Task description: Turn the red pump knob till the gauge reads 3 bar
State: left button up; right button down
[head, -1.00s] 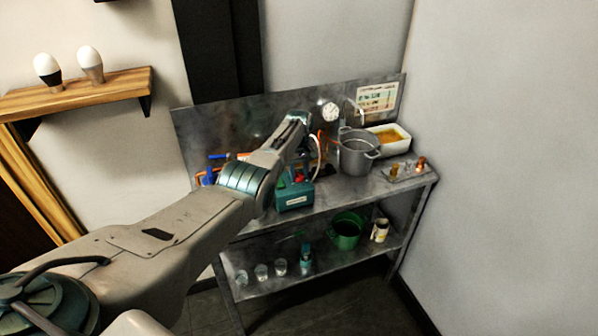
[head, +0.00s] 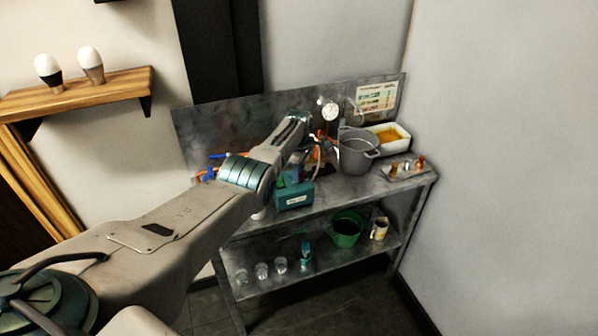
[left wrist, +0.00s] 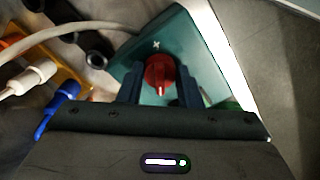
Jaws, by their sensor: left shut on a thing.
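The red pump knob (left wrist: 160,74) sits on top of the teal pump box (left wrist: 196,60) in the left wrist view. My left gripper (left wrist: 160,88) is shut on the knob, one finger at each side. A light pointer mark shows on the knob. In the head view the pump box (head: 294,196) stands on the steel bench, and my left arm partly hides it; the knob is hidden there. The round white gauge (head: 330,112) is on the back panel; its reading is too small to tell. My right gripper is not in view.
A grey pot (head: 358,154) and a white tray with orange contents (head: 404,131) stand right of the pump. A small tray (head: 388,174) holds little parts. Hoses run beside the pump. A green bucket (head: 346,232) and several glasses stand on the lower shelf (head: 320,274).

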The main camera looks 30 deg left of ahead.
pick_arm(q)
jog(key=shift+w+r+n, duration=0.1)
jog(key=shift+r+n, duration=0.05)
jog(key=shift+n, duration=0.25)
jog(key=o, duration=1)
jog(key=shift+c, duration=0.2)
jog(key=shift+r, duration=0.3)
notch_tip(320, 180, up, 10)
jog(key=b, duration=0.1)
